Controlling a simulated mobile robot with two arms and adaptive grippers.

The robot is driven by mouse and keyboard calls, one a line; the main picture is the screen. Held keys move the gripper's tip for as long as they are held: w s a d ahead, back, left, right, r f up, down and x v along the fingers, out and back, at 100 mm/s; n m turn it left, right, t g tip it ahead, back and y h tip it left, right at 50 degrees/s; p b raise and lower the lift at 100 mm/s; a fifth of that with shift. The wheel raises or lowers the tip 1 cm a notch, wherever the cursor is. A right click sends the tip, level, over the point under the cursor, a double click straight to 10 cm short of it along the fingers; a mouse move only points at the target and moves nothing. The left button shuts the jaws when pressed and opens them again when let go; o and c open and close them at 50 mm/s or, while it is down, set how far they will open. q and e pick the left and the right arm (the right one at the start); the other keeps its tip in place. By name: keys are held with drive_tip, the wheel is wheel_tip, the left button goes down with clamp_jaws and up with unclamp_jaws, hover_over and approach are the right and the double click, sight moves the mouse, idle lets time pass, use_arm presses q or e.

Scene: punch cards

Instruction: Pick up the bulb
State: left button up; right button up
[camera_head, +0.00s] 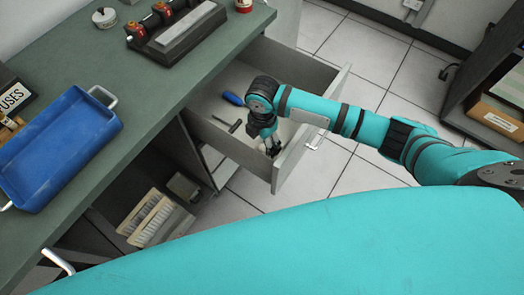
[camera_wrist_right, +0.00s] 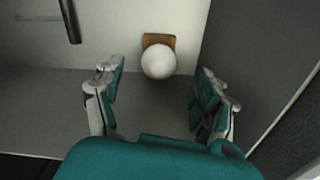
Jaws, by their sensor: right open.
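A round white bulb (camera_wrist_right: 158,61) with a brown base or block (camera_wrist_right: 158,40) behind it shows in the right wrist view, inside the open drawer (camera_head: 221,138). My right gripper (camera_head: 271,143) reaches down into the drawer near its front panel in the head view. In the wrist view the right gripper (camera_wrist_right: 158,98) is open, its fingers apart to either side and the bulb between and just beyond them, not held. In the head view the bulb cannot be made out; the gripper and arm cover that spot. My left gripper is not in view.
The drawer also holds a blue-handled tool (camera_head: 232,98) and a dark small tool (camera_head: 234,126). The drawer's front panel (camera_head: 312,135) stands close beside my right gripper. A blue tray (camera_head: 58,150) sits on the green worktop (camera_head: 150,118).

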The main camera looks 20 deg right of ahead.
sight(262, 147)
drive_tip(key=shift+f, duration=0.5)
wheel_tip(262, 147, down, 4)
drive_tip(key=shift+f, duration=0.45)
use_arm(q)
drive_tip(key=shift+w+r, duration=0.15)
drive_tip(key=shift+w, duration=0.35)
use_arm(e)
drive_tip(key=shift+c, duration=0.4)
